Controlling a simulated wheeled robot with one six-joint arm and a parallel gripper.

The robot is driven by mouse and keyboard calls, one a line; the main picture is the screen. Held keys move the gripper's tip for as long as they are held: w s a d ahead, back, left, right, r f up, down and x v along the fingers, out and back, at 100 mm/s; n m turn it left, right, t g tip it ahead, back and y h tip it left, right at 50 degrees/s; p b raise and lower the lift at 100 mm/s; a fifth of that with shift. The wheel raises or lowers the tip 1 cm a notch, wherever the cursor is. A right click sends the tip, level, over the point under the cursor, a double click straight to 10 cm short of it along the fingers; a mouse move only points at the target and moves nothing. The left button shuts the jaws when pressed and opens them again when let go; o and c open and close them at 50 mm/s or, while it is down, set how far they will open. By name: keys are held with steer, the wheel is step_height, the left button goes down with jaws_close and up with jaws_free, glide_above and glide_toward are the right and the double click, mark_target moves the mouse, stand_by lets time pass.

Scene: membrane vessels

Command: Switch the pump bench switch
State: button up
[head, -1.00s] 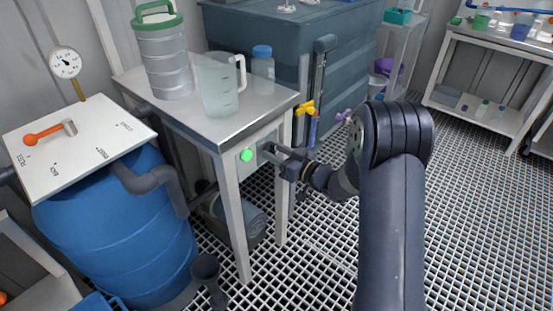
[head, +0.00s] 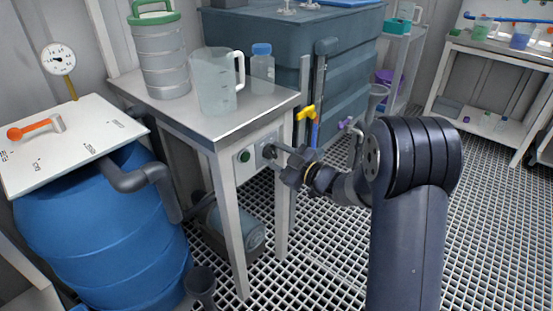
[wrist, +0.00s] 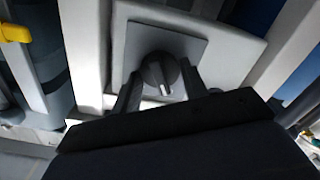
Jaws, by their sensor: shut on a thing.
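The pump bench switch is a round dark grey knob (wrist: 158,72) with a pale pointer mark, on a grey square plate in the wrist view. The pointer mark aims down in that picture. My gripper (wrist: 160,88) has one finger on each side of the knob and is shut on it. In the head view my gripper (head: 270,151) reaches the grey switch plate on the front of the bench (head: 225,135), and its fingers hide most of the knob. A green lamp (head: 245,156) beside the plate looks dark, unlit.
A jug (head: 214,82), a ribbed container (head: 163,62) and a blue-capped bottle (head: 262,70) stand on the bench. A blue barrel (head: 100,235) is at left. A yellow valve handle (head: 305,112) is close right of my gripper. Open grating floor lies right.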

stand_by(0.4)
steer(key=o, duration=1)
steer(key=shift+d, duration=0.1)
steer(key=p+v, duration=0.2)
steer(key=v, duration=0.8)
steer(key=shift+s+d+p, duration=0.25)
steer(key=shift+s+p, duration=0.05)
steer(key=b+x, duration=0.2)
steer(key=x, duration=0.8)
steer(key=shift+w+a+f+b, duration=0.1)
steer(key=shift+w+a+b, duration=0.15)
steer(key=shift+b, duration=0.1)
steer(key=shift+w+a, duration=0.1)
steer(key=shift+a, duration=0.05)
